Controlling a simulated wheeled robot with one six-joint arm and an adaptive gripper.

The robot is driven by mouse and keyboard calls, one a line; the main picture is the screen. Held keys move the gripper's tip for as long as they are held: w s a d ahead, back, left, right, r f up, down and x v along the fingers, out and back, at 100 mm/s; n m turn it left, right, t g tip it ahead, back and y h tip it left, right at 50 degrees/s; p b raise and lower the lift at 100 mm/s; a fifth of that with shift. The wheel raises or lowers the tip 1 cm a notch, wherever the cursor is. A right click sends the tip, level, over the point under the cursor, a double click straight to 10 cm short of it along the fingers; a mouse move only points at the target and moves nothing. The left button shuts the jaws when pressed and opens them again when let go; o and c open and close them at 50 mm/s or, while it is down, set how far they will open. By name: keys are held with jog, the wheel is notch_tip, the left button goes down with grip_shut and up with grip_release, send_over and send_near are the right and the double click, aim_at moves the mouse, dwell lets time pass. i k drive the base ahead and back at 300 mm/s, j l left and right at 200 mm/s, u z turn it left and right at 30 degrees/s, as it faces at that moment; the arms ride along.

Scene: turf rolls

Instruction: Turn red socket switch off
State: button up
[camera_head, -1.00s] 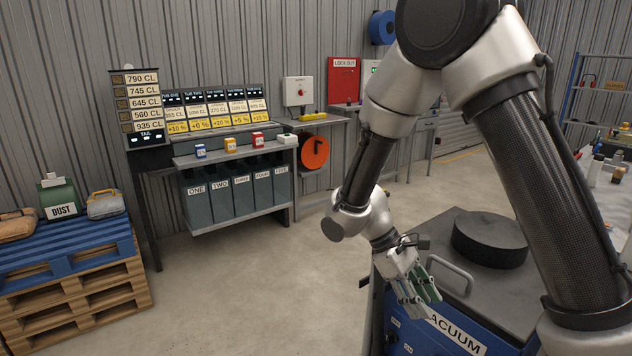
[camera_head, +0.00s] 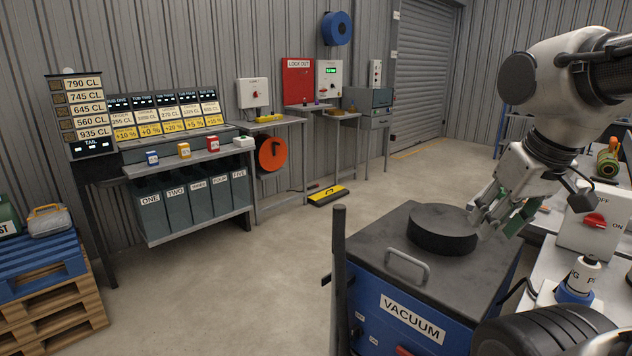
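A light grey socket box (camera_head: 577,238) stands on the bench at the right. Its red switch (camera_head: 594,221) is a rotary handle lying roughly sideways. "OFF" is marked above the switch and "ON" to its right, and the handle seems turned toward "ON", though it is small. My gripper (camera_head: 500,217) hangs to the left of the socket box, pointing down, beside the black disc on the vacuum cart. Its two fingers with green pads look spread, with nothing between them. It does not touch the switch.
The blue vacuum cart (camera_head: 438,320) with a black disc (camera_head: 442,231) on top stands in the middle right. A white bottle-like item (camera_head: 581,275) stands in front of the socket box. A black rounded object (camera_head: 545,335) fills the lower right.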

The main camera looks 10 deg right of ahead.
aim_at(595, 220)
jog(key=z, duration=1.65)
